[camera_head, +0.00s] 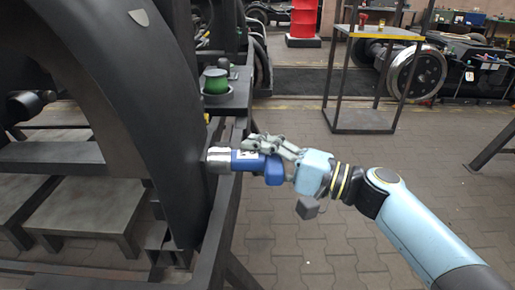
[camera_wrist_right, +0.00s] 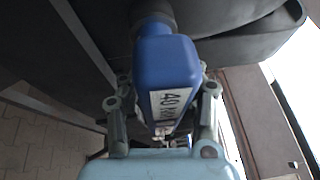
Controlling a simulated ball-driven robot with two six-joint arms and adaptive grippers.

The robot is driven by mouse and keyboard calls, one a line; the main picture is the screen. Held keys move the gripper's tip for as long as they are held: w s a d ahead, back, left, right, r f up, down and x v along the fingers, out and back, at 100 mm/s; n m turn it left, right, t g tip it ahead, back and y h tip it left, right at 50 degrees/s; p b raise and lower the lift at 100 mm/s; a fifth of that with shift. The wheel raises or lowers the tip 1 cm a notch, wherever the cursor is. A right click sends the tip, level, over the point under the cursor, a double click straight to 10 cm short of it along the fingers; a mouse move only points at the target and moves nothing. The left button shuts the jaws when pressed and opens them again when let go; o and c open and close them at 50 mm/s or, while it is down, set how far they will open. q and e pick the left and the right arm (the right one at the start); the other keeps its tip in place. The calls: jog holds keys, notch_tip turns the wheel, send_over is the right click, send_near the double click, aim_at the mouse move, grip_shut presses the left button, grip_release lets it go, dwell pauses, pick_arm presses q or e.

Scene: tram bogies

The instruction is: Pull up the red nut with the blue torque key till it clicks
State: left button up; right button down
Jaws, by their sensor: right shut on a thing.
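The blue torque key (camera_head: 246,161) lies level in the head view, its silver socket end (camera_head: 218,160) against the dark bogie frame (camera_head: 165,130). My right gripper (camera_head: 270,146) is shut on the key's blue body from the right. In the right wrist view the key (camera_wrist_right: 168,75) sits between the two fingers of my right gripper (camera_wrist_right: 162,110), with a white label on it that reads 40 and more. The red nut does not show; the socket end and the frame may hide it. My left gripper is in neither view.
A green round container (camera_head: 215,81) stands on a dark ledge above the key. A stand with a yellow top (camera_head: 385,33) is at the back, with a wheel (camera_head: 418,75) to its right. A red drum (camera_head: 304,20) stands far back. The paved floor (camera_head: 320,165) is open.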

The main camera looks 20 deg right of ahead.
jog(key=shift+m+p, duration=0.4)
jog(key=shift+p, duration=0.05)
jog(key=shift+r+p, duration=0.1)
jog(key=shift+p, duration=0.35)
jog(key=shift+f+m+g+h+p, duration=0.2)
jog(key=shift+m+g+h+p, duration=0.25)
jog(key=shift+m+p, duration=0.55)
